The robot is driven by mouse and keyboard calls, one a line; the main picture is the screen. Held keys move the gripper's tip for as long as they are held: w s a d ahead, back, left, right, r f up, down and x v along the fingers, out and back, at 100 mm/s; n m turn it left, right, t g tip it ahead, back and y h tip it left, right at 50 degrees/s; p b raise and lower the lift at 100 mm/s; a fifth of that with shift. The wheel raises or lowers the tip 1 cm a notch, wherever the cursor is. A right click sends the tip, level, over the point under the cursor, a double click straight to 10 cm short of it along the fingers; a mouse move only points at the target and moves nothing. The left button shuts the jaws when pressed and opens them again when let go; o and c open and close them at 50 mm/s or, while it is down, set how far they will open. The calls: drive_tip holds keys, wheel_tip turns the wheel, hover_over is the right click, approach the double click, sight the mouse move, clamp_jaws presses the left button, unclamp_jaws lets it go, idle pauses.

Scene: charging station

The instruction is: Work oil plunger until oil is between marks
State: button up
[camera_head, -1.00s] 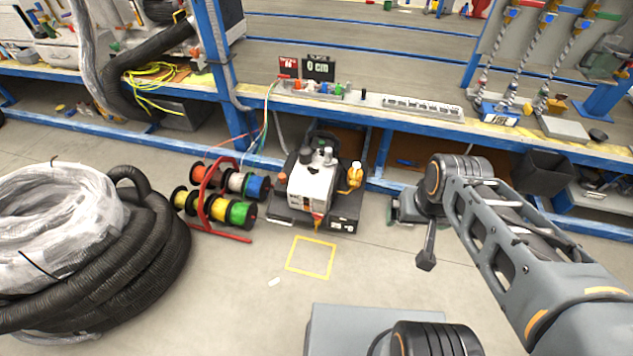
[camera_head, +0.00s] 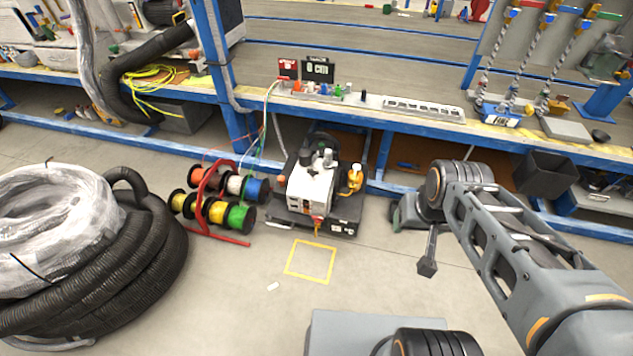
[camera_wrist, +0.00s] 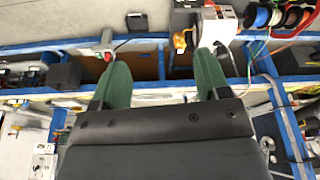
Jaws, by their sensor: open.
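The white pump machine (camera_head: 312,186) stands on a dark base on the floor, below the front edge of the bench. A yellow-orange bottle-like part (camera_head: 355,177) is at its right side; I cannot tell whether this is the oil plunger. The oil level and its marks are too small to make out. In the wrist view the machine (camera_wrist: 217,27) and the yellow part (camera_wrist: 181,40) lie beyond the fingers. My gripper (camera_wrist: 160,75) is open and empty, its two green fingers wide apart. In the head view my gripper (camera_head: 394,212) is right of the machine, partly hidden by my arm.
A red rack of cable spools (camera_head: 218,200) stands close left of the machine. A big black hose coil (camera_head: 130,260) fills the left floor. The blue-framed bench (camera_head: 420,125) runs behind, bearing a display (camera_head: 318,69) reading 0 cm.

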clamp_jaws()
idle(0.4)
idle(0.9)
